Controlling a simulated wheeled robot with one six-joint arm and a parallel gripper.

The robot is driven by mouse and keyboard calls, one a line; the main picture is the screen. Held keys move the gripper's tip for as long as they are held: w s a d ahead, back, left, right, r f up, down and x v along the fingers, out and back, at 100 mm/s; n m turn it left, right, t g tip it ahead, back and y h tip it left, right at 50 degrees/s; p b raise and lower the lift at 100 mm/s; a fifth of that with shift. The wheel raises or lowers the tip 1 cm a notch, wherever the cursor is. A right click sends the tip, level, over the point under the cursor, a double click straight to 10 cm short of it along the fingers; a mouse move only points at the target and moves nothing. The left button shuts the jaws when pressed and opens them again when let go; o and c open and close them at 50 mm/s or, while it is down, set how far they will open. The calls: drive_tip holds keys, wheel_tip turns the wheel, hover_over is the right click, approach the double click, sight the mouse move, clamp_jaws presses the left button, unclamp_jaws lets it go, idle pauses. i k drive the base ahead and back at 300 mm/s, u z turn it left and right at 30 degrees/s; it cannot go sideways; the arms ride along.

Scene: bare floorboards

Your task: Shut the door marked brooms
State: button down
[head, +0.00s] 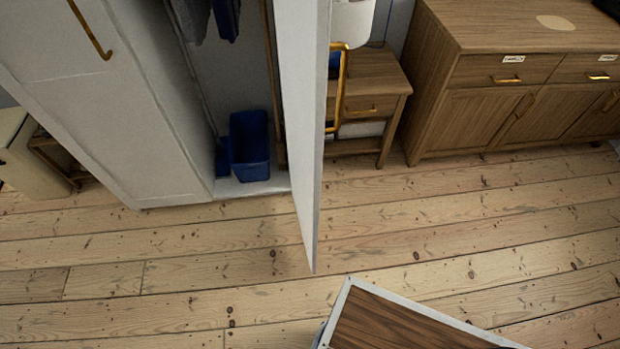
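A tall white cabinet (130,150) stands at the left of the head view. Its right-hand door (303,120) is wide open, swung out into the room and seen nearly edge-on. A brass handle (341,90) is on the right face of this door. The cabinet's left-hand door (45,40) has a brass handle and looks shut. No word marking is visible on either door, so I cannot tell which is marked brooms. My gripper is not in view.
Inside the open cabinet are a blue bin (250,145), long poles and dark hanging cloth. A small wooden table (375,75) stands behind the open door, and a wooden sideboard (500,75) is at the right. The floorboards (200,265) in front of the cabinet are clear.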

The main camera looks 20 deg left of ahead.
sight(304, 27)
drive_tip(key=k, duration=0.45)
drive_tip(key=u, duration=0.75)
drive_tip(key=i, duration=0.75)
drive_tip(key=z, duration=0.75)
